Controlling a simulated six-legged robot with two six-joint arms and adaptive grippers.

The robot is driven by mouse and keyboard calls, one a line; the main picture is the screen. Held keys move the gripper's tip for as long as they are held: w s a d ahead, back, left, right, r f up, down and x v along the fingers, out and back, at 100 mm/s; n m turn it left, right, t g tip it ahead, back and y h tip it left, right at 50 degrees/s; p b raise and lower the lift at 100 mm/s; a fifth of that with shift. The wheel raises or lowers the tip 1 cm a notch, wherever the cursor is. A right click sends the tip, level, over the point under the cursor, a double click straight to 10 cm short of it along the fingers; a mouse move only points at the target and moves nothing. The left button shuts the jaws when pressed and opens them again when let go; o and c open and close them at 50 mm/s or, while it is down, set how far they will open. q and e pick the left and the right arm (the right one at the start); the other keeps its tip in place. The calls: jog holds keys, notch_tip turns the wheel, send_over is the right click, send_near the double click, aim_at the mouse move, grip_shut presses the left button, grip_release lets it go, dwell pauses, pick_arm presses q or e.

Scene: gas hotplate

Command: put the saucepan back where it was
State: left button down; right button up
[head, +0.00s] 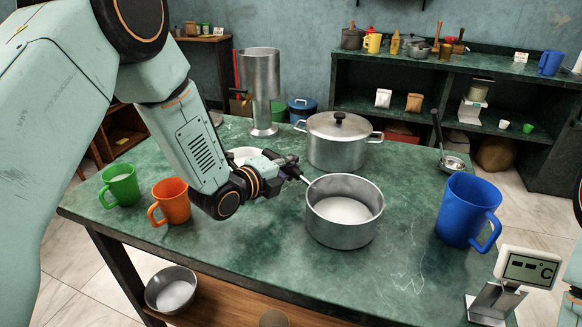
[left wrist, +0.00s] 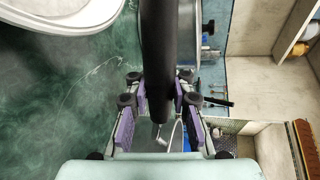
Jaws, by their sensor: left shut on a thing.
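The saucepan (head: 345,232) is an open silver pan with something white inside. In the head view it is upright at the middle of the green table, to the right of my left gripper (head: 291,169). My left gripper is shut on its dark handle, which runs up between the fingers (left wrist: 160,105) in the left wrist view as a black bar (left wrist: 157,50). A pan rim with white inside shows at the upper left there. I cannot tell whether the pan's base touches the table. My right gripper is out of view.
A lidded pot (head: 338,150) stands close behind the saucepan. A blue jug (head: 467,210) and a °C display (head: 527,268) are at the right. Orange (head: 172,201) and green (head: 121,186) mugs stand at the left. The table's front middle is clear.

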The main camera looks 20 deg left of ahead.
pick_arm(q)
jog(key=shift+a+f, duration=0.1)
jog(key=shift+a, duration=0.05)
jog(key=c, duration=1.7)
grip_release()
jog(key=shift+f, duration=0.1)
jog(key=o, duration=0.4)
jog(key=shift+w, duration=0.15)
jog(key=shift+c, duration=0.2)
jog(key=shift+o, duration=0.7)
jog(key=shift+d, duration=0.2)
jog(key=shift+o, duration=0.2)
jog(key=shift+a, duration=0.1)
jog(key=shift+r, duration=0.3)
jog(key=p+v, duration=0.3)
jog(key=v, duration=0.9)
